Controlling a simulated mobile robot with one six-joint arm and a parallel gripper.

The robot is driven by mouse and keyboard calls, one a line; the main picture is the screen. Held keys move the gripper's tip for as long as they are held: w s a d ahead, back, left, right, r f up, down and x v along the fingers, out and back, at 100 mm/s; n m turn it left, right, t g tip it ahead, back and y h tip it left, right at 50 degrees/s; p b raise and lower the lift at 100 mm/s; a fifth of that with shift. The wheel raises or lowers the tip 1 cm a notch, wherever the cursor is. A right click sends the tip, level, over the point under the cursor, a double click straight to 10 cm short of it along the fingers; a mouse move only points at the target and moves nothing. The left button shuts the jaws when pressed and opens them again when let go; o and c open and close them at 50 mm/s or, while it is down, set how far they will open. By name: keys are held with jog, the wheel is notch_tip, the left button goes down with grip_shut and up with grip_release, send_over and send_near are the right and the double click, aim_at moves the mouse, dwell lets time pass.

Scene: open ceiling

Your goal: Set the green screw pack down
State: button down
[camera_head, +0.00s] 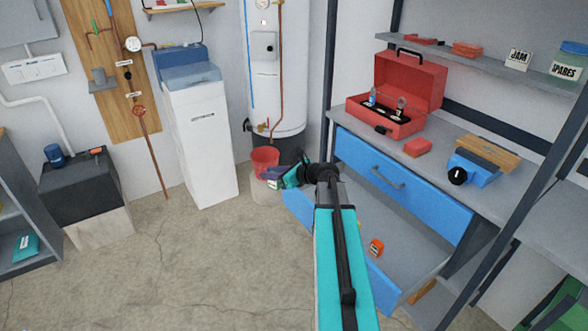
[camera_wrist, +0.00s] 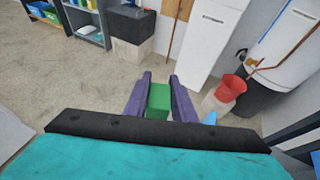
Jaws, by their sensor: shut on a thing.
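My gripper (camera_wrist: 158,98) has purple fingers and is shut on the green screw pack (camera_wrist: 158,96), which sits between the fingertips in the wrist view. In the head view my gripper (camera_head: 276,180) is held out near the left end of the open lower blue drawer, in front of the red bucket. The pack is small and mostly hidden there by my gripper and arm. In the wrist view, concrete floor shows beyond the pack, and nothing is seen touching it from below.
An open lower drawer (camera_head: 340,222) holds an orange item (camera_head: 376,248); my arm covers part of it. Above are a closed blue drawer (camera_head: 400,185) and a bench with a red toolbox (camera_head: 395,95). A red bucket (camera_head: 264,158) stands by the boiler. Floor at left is clear.

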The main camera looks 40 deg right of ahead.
jog(key=s+a+r+n+g+y+p, duration=0.1)
jog(key=a+r+p, duration=0.3)
jog(key=a, duration=0.6)
jog(key=s+a+r+n+g+y+p, duration=0.2)
jog(key=a+r+p, duration=0.3)
jog(key=a+r, duration=0.3)
jog(key=s+a+r+n+g+y+p, duration=0.1)
jog(key=s+a+r+n+y+p, duration=0.2)
jog(key=a, duration=1)
notch_tip(320, 180, up, 4)
jog(key=shift+a+f+n+g+y+p, duration=0.1)
jog(key=shift+a+n+g+y+p, duration=0.2)
jog(key=shift+n+p, duration=0.45)
jog(key=shift+s+d, duration=0.1)
jog(key=shift+s, duration=0.1)
